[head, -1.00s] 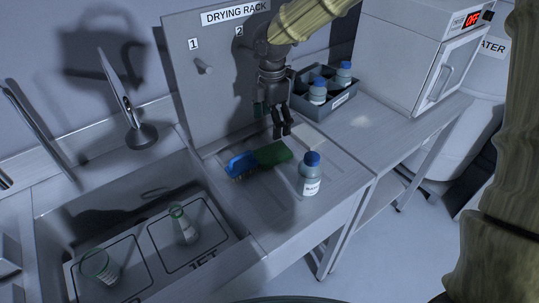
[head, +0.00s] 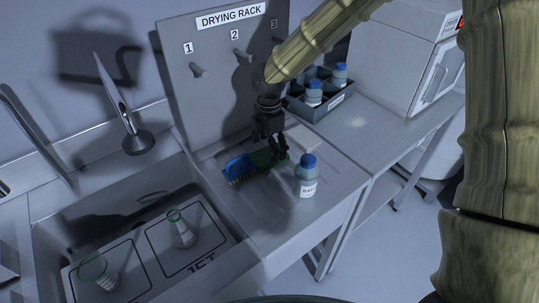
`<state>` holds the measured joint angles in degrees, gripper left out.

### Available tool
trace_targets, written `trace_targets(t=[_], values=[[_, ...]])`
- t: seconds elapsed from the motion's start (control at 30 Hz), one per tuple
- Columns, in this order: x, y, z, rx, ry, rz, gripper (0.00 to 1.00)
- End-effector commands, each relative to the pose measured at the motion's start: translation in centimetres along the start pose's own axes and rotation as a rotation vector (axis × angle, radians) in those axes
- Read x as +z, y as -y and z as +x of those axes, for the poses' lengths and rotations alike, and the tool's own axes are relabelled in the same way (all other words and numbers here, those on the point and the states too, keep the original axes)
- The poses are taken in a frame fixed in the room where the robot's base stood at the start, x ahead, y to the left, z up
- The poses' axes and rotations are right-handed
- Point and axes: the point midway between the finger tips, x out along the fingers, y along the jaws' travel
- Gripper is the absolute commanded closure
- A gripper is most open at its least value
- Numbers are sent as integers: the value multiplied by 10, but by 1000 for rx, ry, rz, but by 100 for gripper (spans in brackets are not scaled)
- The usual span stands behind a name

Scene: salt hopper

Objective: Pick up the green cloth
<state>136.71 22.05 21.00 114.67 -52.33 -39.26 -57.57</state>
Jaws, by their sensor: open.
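The green cloth (head: 262,158) lies flat on the drainboard beside the sink, right of a blue brush, and is partly hidden behind my gripper. My gripper (head: 277,157) points down at the cloth's right part with its fingers apart and nothing seen between them. Whether the fingertips touch the cloth cannot be told from this view.
The blue brush (head: 238,166) lies close to the cloth's left. A blue-capped bottle (head: 306,178) stands front right, and a pale block (head: 304,138) lies behind right. The drying rack board (head: 215,95) rises behind. The sink (head: 75,217) holds two flasks.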

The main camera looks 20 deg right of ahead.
Motion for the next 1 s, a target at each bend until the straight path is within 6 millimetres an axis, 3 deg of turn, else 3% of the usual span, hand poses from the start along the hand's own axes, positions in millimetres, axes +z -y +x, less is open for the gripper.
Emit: trace_targets(t=[0.23, 0.57, 0.8, 1.0], values=[[0, 1, 24, -1, -1, 1, 17], [0, 1, 28, 0, 0, -1, 17], [0, 1, 28, 0, 0, 0, 59], [0, 1, 28, 0, 0, 0, 59]])
